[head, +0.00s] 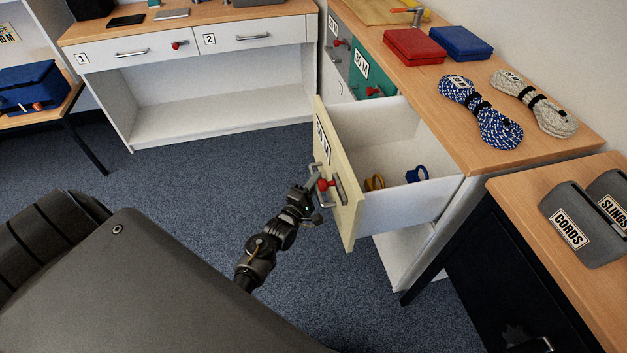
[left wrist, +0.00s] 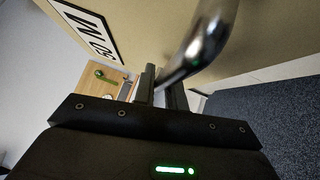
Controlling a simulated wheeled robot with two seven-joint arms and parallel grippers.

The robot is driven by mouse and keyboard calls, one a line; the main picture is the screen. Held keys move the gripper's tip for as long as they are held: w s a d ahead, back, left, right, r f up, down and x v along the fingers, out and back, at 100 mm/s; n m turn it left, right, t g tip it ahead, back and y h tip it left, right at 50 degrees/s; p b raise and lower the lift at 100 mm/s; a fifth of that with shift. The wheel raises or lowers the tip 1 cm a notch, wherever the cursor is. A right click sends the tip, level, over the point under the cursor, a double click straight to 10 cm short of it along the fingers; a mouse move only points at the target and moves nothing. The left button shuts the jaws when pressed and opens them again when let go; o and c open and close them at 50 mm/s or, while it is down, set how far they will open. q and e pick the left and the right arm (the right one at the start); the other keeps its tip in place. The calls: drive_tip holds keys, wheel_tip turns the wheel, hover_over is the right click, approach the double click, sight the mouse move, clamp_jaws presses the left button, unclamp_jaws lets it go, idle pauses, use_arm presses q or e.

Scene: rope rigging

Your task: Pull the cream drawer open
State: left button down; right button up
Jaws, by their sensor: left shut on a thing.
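The cream drawer (head: 347,200) stands well out from the wooden-topped counter unit, with its white inside showing. My left gripper (head: 316,190) is shut on the handle. In the left wrist view the shiny handle (left wrist: 200,45) runs to the fingers (left wrist: 160,88), against the cream front with its black-framed label (left wrist: 88,28). My right gripper cannot be made out.
A teal drawer (head: 374,84) and a grey drawer are shut behind. Blue (head: 482,112) and pale (head: 534,103) rope coils and red and blue boxes lie on the counter. A dark cabinet (head: 490,270) stands at right. Blue carpet (head: 220,180) is clear left of the drawer.

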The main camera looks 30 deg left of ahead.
use_arm(q)
drive_tip(key=c, duration=1.5)
unclamp_jaws()
drive_tip(key=shift+o, duration=0.2)
drive_tip(key=s+f, duration=0.1)
drive_tip(key=s, duration=0.9)
drive_tip(key=shift+s+f, duration=0.25)
drive_tip(key=shift+s, duration=0.1)
use_arm(e)
drive_tip(key=shift+w+r, duration=0.15)
drive_tip(key=shift+w, duration=0.2)
use_arm(q)
drive_tip(key=shift+d, duration=0.1)
use_arm(e)
drive_tip(key=shift+s, duration=0.25)
